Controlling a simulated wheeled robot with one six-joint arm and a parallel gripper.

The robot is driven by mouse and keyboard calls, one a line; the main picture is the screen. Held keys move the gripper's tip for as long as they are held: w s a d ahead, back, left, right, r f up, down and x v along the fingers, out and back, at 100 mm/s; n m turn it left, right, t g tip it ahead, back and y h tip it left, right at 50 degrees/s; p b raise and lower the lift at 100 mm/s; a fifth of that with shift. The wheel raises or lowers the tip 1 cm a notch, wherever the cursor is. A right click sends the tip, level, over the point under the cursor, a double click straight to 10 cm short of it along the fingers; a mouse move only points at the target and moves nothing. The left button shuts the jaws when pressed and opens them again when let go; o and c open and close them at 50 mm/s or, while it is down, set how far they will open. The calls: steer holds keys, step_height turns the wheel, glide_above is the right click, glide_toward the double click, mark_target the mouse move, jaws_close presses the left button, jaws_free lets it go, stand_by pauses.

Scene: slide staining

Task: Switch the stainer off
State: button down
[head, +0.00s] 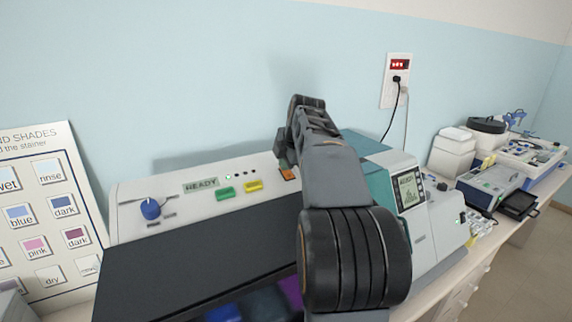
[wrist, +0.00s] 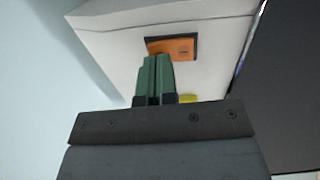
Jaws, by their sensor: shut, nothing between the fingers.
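The stainer (head: 130,190) is a long white machine with a dark cover and a sloped control panel along its back. Its display (head: 201,185) reads READY and a small green light shows beside it. An orange rocker switch (head: 290,174) sits at the panel's right end; it also shows in the wrist view (wrist: 181,48). My gripper (wrist: 157,60) is shut and empty, its green fingertips at the lower left edge of the switch. I cannot tell whether they touch it. In the head view my arm hides part of the panel's right end.
A blue knob (head: 150,209), a green button (head: 225,194) and a yellow button (head: 253,186) are left of the switch. A teal and white device (head: 410,195) stands close on the right. A wall socket (head: 399,66) holds a black plug. A shade chart (head: 45,215) leans at left.

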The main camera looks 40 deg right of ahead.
steer(key=shift+w+f, duration=0.1)
steer(key=shift+f, duration=0.2)
steer(key=shift+w+d+f+b, duration=0.1)
steer(key=shift+f+b, duration=0.25)
steer(key=shift+b, duration=0.2)
steer(key=shift+r, duration=0.1)
steer(key=shift+f, duration=0.3)
steer(key=shift+s+b, duration=0.6)
steer(key=shift+s, duration=0.05)
